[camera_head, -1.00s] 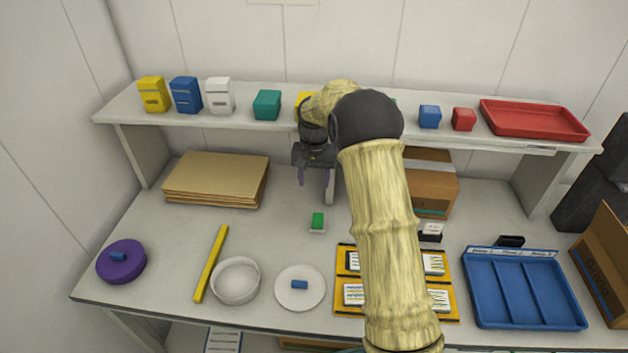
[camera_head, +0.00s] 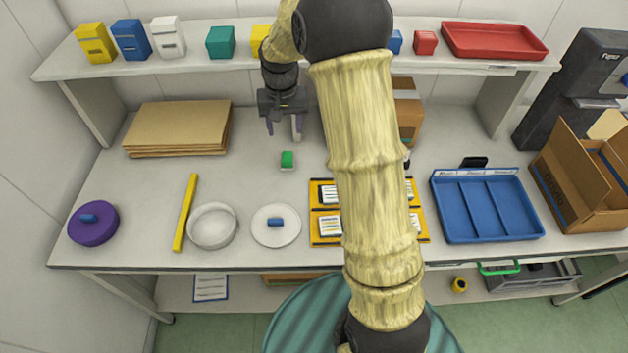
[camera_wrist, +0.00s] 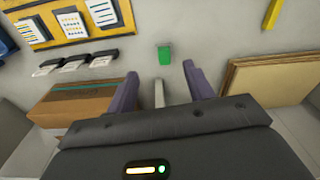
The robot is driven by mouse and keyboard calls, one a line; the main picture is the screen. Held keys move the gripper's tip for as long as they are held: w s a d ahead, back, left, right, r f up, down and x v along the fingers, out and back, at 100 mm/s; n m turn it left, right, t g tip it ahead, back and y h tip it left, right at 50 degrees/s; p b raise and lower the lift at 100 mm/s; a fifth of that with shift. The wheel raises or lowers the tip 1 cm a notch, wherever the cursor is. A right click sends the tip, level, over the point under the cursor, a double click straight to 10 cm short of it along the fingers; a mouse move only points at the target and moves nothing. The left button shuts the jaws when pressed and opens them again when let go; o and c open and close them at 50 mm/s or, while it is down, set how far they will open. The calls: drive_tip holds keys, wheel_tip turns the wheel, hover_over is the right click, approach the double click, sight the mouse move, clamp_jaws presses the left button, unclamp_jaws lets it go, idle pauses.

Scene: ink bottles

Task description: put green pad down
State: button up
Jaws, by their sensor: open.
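The green pad (camera_head: 287,159) is a small green block on a whitish base, resting on the table (camera_head: 255,180) in the head view. It also shows in the wrist view (camera_wrist: 164,56), just beyond the fingertips. My gripper (camera_head: 284,127) is open and empty, with its purple-grey fingers apart. It hangs above the table behind the green pad, and the fingers do not touch it. In the wrist view my gripper (camera_wrist: 160,78) has its fingers on either side of a gap, with the pad lying ahead of that gap.
A cardboard stack (camera_head: 178,128) lies left and a cardboard box (camera_head: 407,112) stands right of my gripper. A white lid (camera_head: 262,232), white bowl (camera_head: 212,226), yellow bar (camera_head: 185,212) and blue tray (camera_head: 486,207) lie nearer the front. The shelf (camera_head: 215,62) is above. Table around the pad is clear.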

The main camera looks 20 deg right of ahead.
drive_tip(key=s+r+n+t, duration=0.1)
drive_tip(key=s+n, duration=0.1)
drive_tip(key=s, duration=2)
drive_tip(key=shift+d+t, duration=0.25)
drive_tip(key=shift+t, duration=0.15)
drive_tip(key=shift+s, duration=0.15)
drive_tip(key=shift+o, duration=0.5)
